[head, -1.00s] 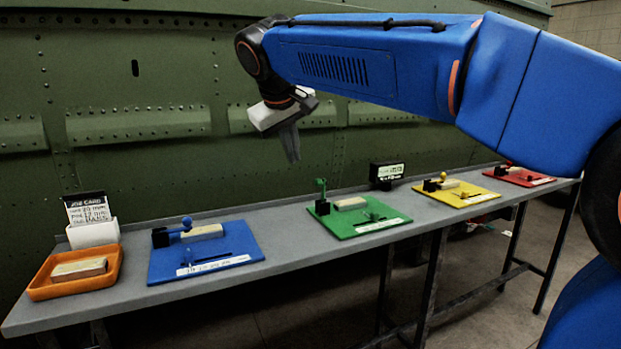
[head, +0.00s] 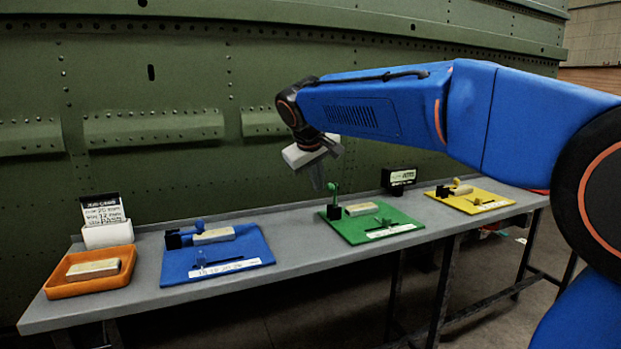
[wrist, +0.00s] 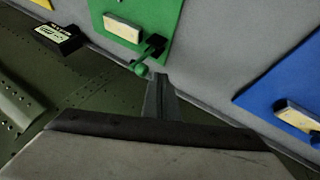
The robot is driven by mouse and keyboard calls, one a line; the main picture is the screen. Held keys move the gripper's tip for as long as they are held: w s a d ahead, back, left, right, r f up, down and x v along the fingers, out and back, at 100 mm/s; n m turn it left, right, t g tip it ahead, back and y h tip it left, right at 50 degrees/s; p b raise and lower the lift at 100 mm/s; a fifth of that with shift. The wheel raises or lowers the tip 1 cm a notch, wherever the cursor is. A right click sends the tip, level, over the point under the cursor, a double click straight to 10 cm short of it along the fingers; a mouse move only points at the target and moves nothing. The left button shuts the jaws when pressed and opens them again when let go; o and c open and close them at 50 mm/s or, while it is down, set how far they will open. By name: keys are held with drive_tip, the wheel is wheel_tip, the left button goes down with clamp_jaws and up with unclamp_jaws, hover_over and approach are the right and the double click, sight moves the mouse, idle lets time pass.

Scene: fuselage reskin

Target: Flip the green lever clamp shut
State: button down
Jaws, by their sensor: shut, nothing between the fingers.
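The green lever clamp (head: 334,201) sits at the left back of the green board (head: 352,234). Its green lever stands upright, with a round knob on top, and its base is black. A pale block (head: 360,209) lies beside it on the board. My gripper (head: 317,187) points down, shut and empty, just left of the raised lever in the head view. In the wrist view the closed fingertips (wrist: 160,77) appear close to the green knob (wrist: 140,69); I cannot tell whether they touch. The black clamp base (wrist: 156,42) shows beyond the knob.
The blue board (head: 182,268) with its clamp and block lies to the left, the yellow board (head: 498,203) to the right. An orange tray (head: 62,291) holds a block at the table's left end. A small black display (head: 398,178) stands behind. The green riveted wall rises behind the table.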

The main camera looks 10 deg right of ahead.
sight(336, 183)
drive_tip(key=shift+w+d+f, duration=0.15)
drive_tip(key=shift+w+d, duration=0.2)
drive_tip(key=shift+d, duration=0.35)
drive_tip(key=shift+d, duration=0.1)
drive_tip(key=shift+w+d+r+m+g+y, duration=0.15)
drive_tip(key=shift+d+r+m+y, duration=0.1)
drive_tip(key=shift+d+y, duration=0.25)
drive_tip(key=shift+w+d+r+m+g+y, duration=0.1)
drive_tip(key=shift+d+r+m+g+y, duration=0.1)
drive_tip(key=shift+d+y, duration=0.25)
drive_tip(key=d+y, duration=0.3)
drive_tip(key=shift+w+r+m+g, duration=0.15)
drive_tip(key=shift+w+m+g, duration=0.1)
drive_tip(key=shift+m, duration=0.1)
drive_tip(key=d+y, duration=0.2)
drive_tip(key=d+f+m+y, duration=0.1)
drive_tip(key=y, duration=0.1)
drive_tip(key=shift+w+d+g, duration=0.2)
drive_tip(key=shift+w+g, duration=0.1)
drive_tip(key=shift+w, duration=0.05)
drive_tip(key=shift+s+a+f, duration=0.15)
drive_tip(key=shift+a+f, duration=0.1)
drive_tip(key=shift+a, duration=0.45)
